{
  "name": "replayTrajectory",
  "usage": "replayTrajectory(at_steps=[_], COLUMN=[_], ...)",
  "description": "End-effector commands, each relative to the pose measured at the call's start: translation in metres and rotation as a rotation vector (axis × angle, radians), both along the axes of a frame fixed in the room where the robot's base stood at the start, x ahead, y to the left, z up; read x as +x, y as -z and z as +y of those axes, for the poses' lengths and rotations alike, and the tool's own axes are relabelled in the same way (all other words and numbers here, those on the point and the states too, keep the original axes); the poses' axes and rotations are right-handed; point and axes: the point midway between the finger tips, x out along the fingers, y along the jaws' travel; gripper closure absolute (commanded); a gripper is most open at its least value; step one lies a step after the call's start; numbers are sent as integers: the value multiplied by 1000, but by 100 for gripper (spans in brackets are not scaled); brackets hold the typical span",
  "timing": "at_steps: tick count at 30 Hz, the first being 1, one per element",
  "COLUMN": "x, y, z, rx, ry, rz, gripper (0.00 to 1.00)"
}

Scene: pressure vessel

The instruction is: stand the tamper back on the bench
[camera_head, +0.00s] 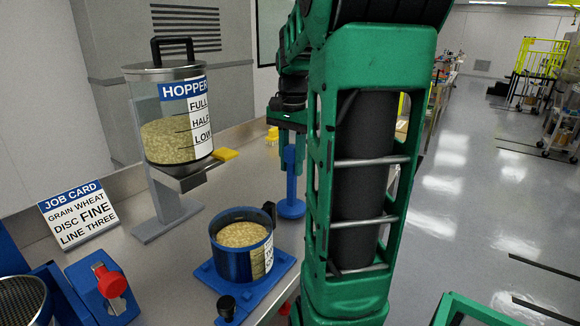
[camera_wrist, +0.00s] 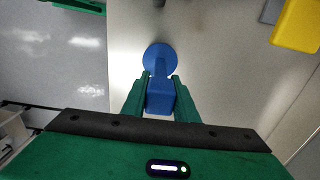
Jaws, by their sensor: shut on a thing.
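The blue tamper (camera_head: 291,207) has a shaft and a round foot. It is upright, with its foot at or just above the bench (camera_head: 190,250); I cannot tell whether they touch. My gripper (camera_head: 292,150) is shut on the tamper's upper part. In the wrist view my green fingers (camera_wrist: 160,95) sit on both sides of the tamper's blue handle (camera_wrist: 160,98), and the round foot (camera_wrist: 159,58) shows beyond them. My arm hides the bench to the right of the tamper.
A blue vessel (camera_head: 232,262) of grain stands on a blue base left of the tamper. A hopper (camera_head: 165,118) on a grey stand with a yellow tab (camera_head: 226,155) is farther left. A job card (camera_head: 77,215) and red-knobbed blue block (camera_head: 98,288) are at the left.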

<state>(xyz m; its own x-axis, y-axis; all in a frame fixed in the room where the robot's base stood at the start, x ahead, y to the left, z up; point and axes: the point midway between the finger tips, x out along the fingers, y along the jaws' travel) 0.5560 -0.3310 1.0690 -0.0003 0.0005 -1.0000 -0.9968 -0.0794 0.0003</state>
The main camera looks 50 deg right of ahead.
Motion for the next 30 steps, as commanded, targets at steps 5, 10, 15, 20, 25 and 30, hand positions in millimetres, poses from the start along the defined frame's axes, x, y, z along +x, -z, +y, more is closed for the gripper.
replayTrajectory(at_steps=[5,10,15,20,25,30], x=[0,0,-1,-1,-1,0], y=[11,11,13,13,12,-2], z=[0,0,0,-1,-1,-1], rx=[0,0,1,1,0,-1], ry=[0,0,1,1,1,1], rz=[0,0,1,1,0,-1], gripper=[100,100,59,55,55,55])
